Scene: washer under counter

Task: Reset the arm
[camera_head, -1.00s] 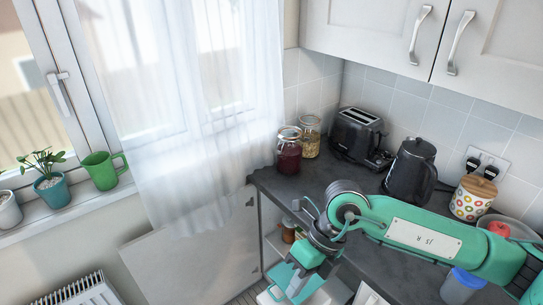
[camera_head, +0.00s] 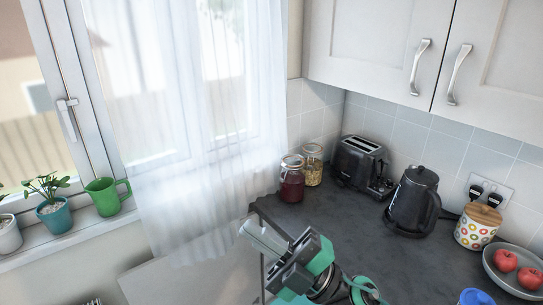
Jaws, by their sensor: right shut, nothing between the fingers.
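My right gripper (camera_head: 250,229) shows at the bottom middle, pointing up and left. Its fingers are shut with nothing between them. It is near the left end of the dark counter (camera_head: 340,225), in front of the open cabinet door (camera_head: 185,280) in the picture. The green and dark wrist of my right arm comes up from the bottom edge. The rest of that arm is out of view. My left gripper is not in view.
Two jars (camera_head: 292,180) (camera_head: 313,165), a black toaster (camera_head: 360,165), a dark kettle (camera_head: 413,202), a dotted canister (camera_head: 477,226) and a bowl with red fruit (camera_head: 515,270) stand on the counter. The counter's middle is clear. A white curtain (camera_head: 205,150) hangs at the left.

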